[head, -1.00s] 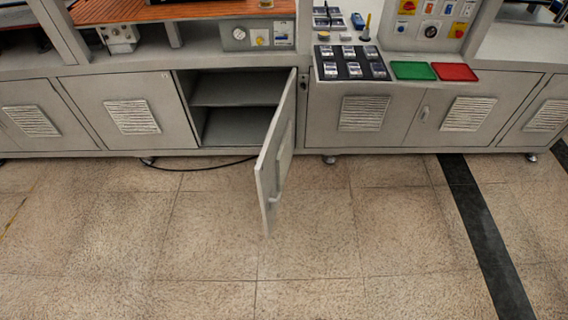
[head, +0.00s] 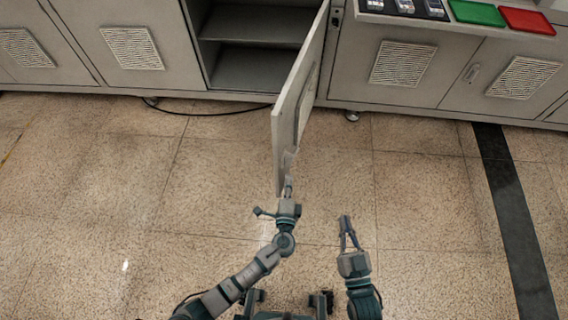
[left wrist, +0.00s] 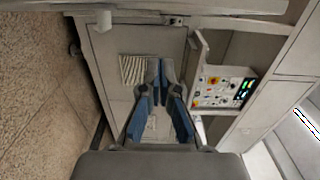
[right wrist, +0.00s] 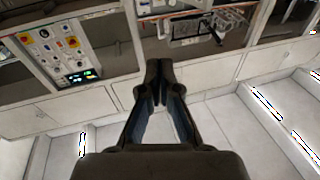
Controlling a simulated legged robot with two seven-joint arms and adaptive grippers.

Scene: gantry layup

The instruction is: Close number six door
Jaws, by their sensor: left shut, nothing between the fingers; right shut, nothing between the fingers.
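The open cabinet door (head: 300,98) swings out from the cabinet, hinged on its right side, leaving the shelved compartment (head: 245,45) exposed. No number is readable on it. My left gripper (head: 288,184) is shut and empty at the door's lower outer end, close to its handle (head: 290,155); whether it touches cannot be told. The left wrist view shows the left fingers (left wrist: 158,70) together in front of a grey panel with a vent. My right gripper (head: 346,222) is shut and empty over the floor, right of the door; its fingers (right wrist: 158,70) also show in the right wrist view.
Closed cabinet doors with vents stand to the left (head: 130,45) and right (head: 405,62). Green (head: 477,12) and red (head: 528,20) trays lie on the counter. A black cable (head: 215,112) runs along the floor by the cabinet. The tiled floor (head: 110,190) is clear.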

